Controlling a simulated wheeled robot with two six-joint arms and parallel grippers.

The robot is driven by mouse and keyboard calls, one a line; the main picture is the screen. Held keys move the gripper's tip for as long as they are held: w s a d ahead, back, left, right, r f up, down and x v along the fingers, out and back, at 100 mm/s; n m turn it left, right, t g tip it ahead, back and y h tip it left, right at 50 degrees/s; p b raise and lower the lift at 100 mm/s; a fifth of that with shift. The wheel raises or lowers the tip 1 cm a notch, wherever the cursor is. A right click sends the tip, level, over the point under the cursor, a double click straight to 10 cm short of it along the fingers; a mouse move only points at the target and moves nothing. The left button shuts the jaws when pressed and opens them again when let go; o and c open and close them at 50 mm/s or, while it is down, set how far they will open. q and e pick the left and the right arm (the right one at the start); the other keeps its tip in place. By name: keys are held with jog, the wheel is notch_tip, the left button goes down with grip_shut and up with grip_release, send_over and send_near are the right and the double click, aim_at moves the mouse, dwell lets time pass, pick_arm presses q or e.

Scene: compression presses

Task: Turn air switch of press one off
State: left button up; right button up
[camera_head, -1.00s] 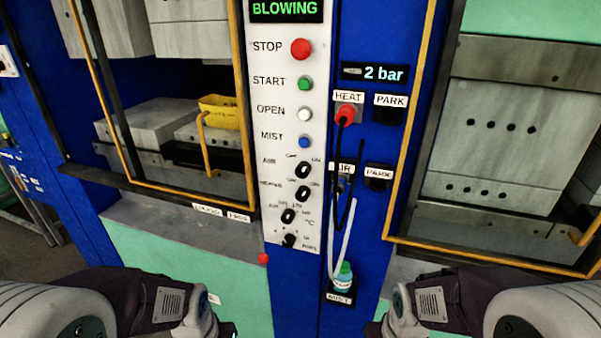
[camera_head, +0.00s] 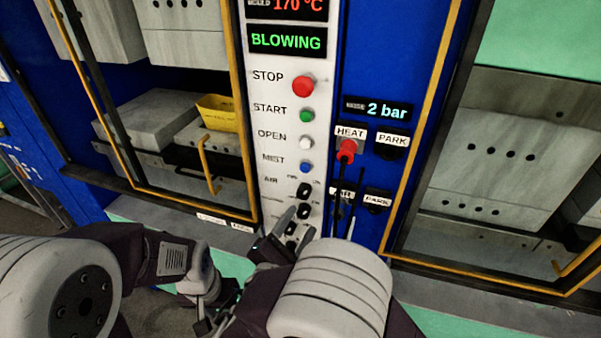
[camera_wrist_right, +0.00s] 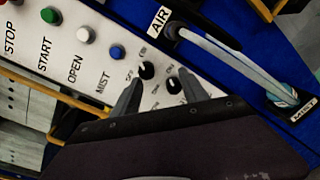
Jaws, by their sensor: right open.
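The white control panel (camera_head: 262,100) stands upright between two presses. Its AIR switch (camera_head: 304,190) is a small black knob below the blue MIST button; it appears tilted toward the right-hand label. In the right wrist view the AIR switch (camera_wrist_right: 146,70) lies between the two finger tips of my right gripper, and a second black knob (camera_wrist_right: 173,85) is beside it. My right gripper (camera_head: 297,222) is open and empty, in front of the lower panel, hiding the lower knobs. My left gripper (camera_head: 208,312) is low at left; its jaws are unclear.
Red STOP (camera_head: 303,86), green START (camera_head: 307,115) and white OPEN (camera_head: 306,143) buttons sit above. A red HEAT plug (camera_head: 347,150) and hanging hoses are close on the right. Yellow-framed guards (camera_head: 235,110) flank the panel. The green display (camera_head: 287,40) reads BLOWING.

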aim_at(302, 196)
jog(key=shift+n+t+y, duration=0.4)
jog(key=shift+t+y, duration=0.1)
jog(key=w+p, duration=0.1)
jog(key=w, duration=0.1)
jog(key=w+r+p, duration=0.1)
jog(key=w, duration=0.1)
jog(key=w+p, duration=0.1)
jog(key=w, duration=0.2)
jog(key=shift+d+r, duration=0.3)
jog(key=shift+w+d+f, duration=0.15)
jog(key=shift+w, duration=0.4)
pick_arm(q)
notch_tip(302, 196, up, 4)
jog(key=shift+s+d+f, duration=0.1)
pick_arm(e)
grip_shut()
